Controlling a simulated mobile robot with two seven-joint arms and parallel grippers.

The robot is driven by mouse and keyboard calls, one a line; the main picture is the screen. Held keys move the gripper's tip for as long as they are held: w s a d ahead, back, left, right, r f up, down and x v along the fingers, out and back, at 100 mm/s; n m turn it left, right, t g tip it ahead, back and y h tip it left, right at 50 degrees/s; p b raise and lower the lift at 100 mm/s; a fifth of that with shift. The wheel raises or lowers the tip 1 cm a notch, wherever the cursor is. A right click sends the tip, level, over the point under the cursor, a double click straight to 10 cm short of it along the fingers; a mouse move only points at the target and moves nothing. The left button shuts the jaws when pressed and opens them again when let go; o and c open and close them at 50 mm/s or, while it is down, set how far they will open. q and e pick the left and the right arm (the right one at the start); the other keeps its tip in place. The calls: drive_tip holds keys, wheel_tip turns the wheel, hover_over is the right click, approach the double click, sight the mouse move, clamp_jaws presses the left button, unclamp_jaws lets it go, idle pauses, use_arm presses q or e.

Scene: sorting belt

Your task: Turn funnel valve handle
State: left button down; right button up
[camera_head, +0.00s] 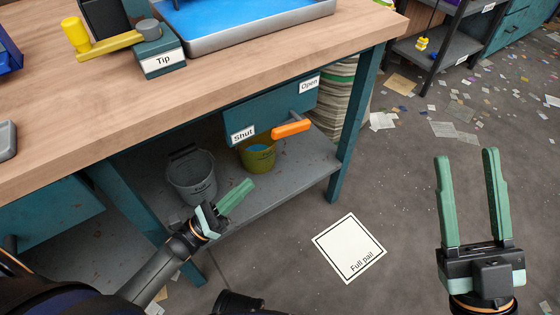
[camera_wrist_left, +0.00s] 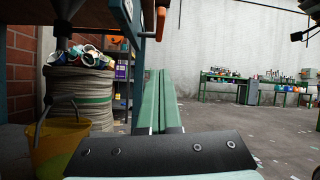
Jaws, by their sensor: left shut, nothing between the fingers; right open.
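The orange valve handle (camera_head: 291,129) sticks out from a teal panel (camera_head: 268,106) under the workbench, between the labels "Shut" (camera_head: 243,134) and "Open" (camera_head: 309,84). In the left wrist view the handle (camera_wrist_left: 161,22) shows above my fingers. My left gripper (camera_head: 248,185) is shut and empty, in front of the lower shelf, below and left of the handle and apart from it. Its closed green fingers (camera_wrist_left: 159,75) also show in the left wrist view. My right gripper (camera_head: 466,156) is open and empty over the floor at the right.
A yellow pail (camera_head: 258,159) and a grey bucket (camera_head: 196,179) stand on the lower shelf (camera_head: 300,168). A teal bench leg (camera_head: 353,120) stands right of the handle. A white "Full pail" mat (camera_head: 349,234) lies on the floor. A "Tip" lever (camera_head: 110,43) is on the benchtop.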

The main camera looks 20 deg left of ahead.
use_arm(q)
drive_tip(key=m, duration=0.2)
approach(291, 129)
drive_tip(key=w+d+f, duration=0.2)
drive_tip(key=w+f, duration=0.2)
drive_tip(key=shift+t, duration=0.3)
drive_tip(key=r, duration=0.4)
drive_tip(key=shift+w+d+r, duration=0.2)
drive_tip(key=shift+w+d, duration=0.15)
use_arm(e)
drive_tip(key=shift+s+d+r+n+y, duration=0.1)
drive_tip(key=shift+s+r+n+y, duration=0.5)
drive_tip(key=shift+y, duration=0.2)
use_arm(q)
drive_tip(key=shift+a+r+p, duration=0.1)
drive_tip(key=shift+r+p, duration=0.05)
drive_tip(key=shift+p, duration=0.3)
use_arm(e)
drive_tip(key=shift+s+d+r, duration=0.1)
drive_tip(key=shift+d+r, duration=0.25)
drive_tip(key=shift+r, duration=0.1)
